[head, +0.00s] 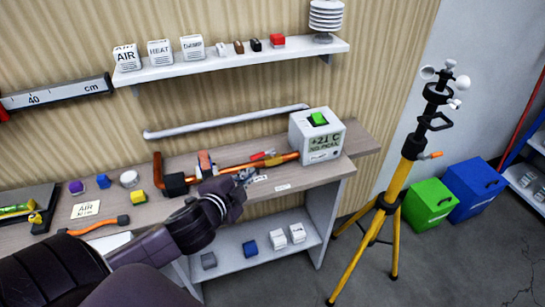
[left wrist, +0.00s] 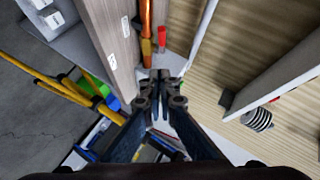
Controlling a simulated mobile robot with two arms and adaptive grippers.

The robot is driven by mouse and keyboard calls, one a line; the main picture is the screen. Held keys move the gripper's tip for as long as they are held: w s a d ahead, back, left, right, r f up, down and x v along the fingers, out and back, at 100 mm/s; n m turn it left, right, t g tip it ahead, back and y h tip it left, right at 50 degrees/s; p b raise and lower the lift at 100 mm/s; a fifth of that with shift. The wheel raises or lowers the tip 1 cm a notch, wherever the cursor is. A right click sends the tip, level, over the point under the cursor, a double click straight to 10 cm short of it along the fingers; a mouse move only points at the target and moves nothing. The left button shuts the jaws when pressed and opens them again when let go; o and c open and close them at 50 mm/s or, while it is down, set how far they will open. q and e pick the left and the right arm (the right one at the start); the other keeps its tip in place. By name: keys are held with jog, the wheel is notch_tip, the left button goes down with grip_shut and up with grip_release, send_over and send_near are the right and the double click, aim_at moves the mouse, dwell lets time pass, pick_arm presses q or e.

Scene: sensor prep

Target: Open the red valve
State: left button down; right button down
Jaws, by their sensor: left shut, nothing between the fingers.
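The red valve (head: 260,155) is a small red handle on the copper pipe (head: 230,168), beside a yellow fitting (head: 275,161). The pipe runs along the bench to a white display box (head: 317,137). In the left wrist view the red handle (left wrist: 162,62) shows just beyond my fingertips, next to the copper pipe (left wrist: 146,18). My left gripper (head: 248,175) is shut and empty, in front of the pipe near the valve. I cannot tell whether it touches anything. My right gripper is not in view.
The bench (head: 320,172) carries small coloured blocks at left. A wall shelf (head: 230,61) with labelled boxes hangs above a white rail (head: 220,123). A yellow tripod (head: 393,200) stands at right, before green (head: 428,204) and blue (head: 473,188) bins. Floor is free at lower right.

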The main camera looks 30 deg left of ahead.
pick_arm(q)
jog(key=p, duration=0.2)
send_near(256, 155)
jog(key=w+d, duration=0.3)
jog(key=w, duration=0.1)
jog(key=shift+w+a+f+p, duration=0.35)
jog(key=shift+w+a+f, duration=0.65)
jog(key=shift+a, duration=0.05)
jog(key=shift+w+a+f, duration=0.2)
jog(key=shift+a+f, duration=0.15)
jog(key=shift+a, duration=0.05)
jog(key=shift+w+a+f+p, duration=0.1)
jog(key=shift+a+p, duration=0.05)
jog(key=shift+a, duration=0.25)
jog(key=shift+w+a+f+p, duration=0.1)
jog(key=shift+w+a+p, duration=0.05)
jog(key=shift+a, duration=0.25)
jog(key=shift+a+r, duration=0.2)
jog(key=shift+a, duration=0.1)
